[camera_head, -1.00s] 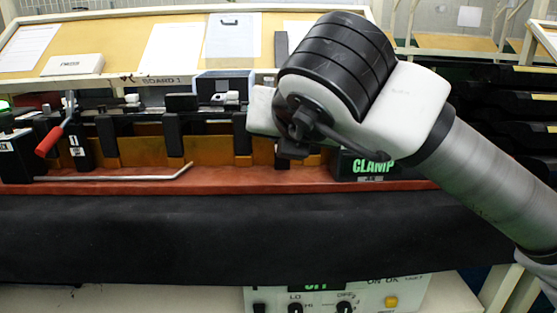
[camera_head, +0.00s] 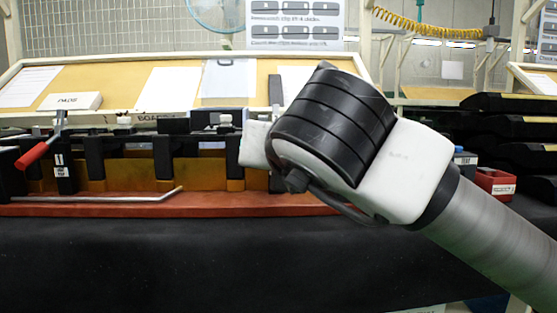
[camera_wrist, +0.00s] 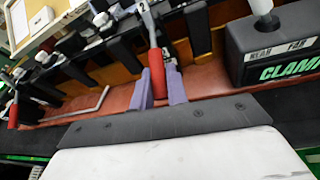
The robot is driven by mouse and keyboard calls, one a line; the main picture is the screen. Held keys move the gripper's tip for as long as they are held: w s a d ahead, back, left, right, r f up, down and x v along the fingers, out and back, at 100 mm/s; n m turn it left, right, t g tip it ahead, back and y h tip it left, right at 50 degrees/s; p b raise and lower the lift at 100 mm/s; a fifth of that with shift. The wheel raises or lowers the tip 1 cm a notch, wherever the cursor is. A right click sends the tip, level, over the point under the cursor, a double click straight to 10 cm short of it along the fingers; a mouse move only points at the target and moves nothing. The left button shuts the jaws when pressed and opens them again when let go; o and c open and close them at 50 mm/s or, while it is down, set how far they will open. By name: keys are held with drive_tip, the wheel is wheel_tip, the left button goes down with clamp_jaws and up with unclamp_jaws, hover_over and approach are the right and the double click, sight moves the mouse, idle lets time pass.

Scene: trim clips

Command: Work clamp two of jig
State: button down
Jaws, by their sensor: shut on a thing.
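The jig is a long fixture with an orange-brown panel (camera_head: 210,164) and black posts on a red base (camera_head: 235,203). Clamp one has a red handle (camera_head: 33,155) on a metal lever at the left, beside a post marked 1 (camera_head: 59,165). In the wrist view, clamp two's red handle (camera_wrist: 157,70) hangs from a metal lever by a post marked 2 (camera_wrist: 146,12). My gripper (camera_wrist: 160,88) has its purple fingers shut on this handle, one on each side. In the head view my wrist hides the fingers and clamp two.
A black box lettered CLAMP (camera_wrist: 275,45), with a white knob on top, stands right of the handle in the wrist view. A bent metal rod (camera_head: 100,197) lies along the base's front. Black parts (camera_head: 510,130) are stacked at the right.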

drive_tip(key=c, duration=1.4)
unclamp_jaws()
drive_tip(key=p+v, duration=0.2)
drive_tip(key=v, duration=1.1)
drive_tip(key=shift+s+d+r, duration=0.1)
drive_tip(key=shift+s+d, duration=0.05)
drive_tip(key=shift+s, duration=0.25)
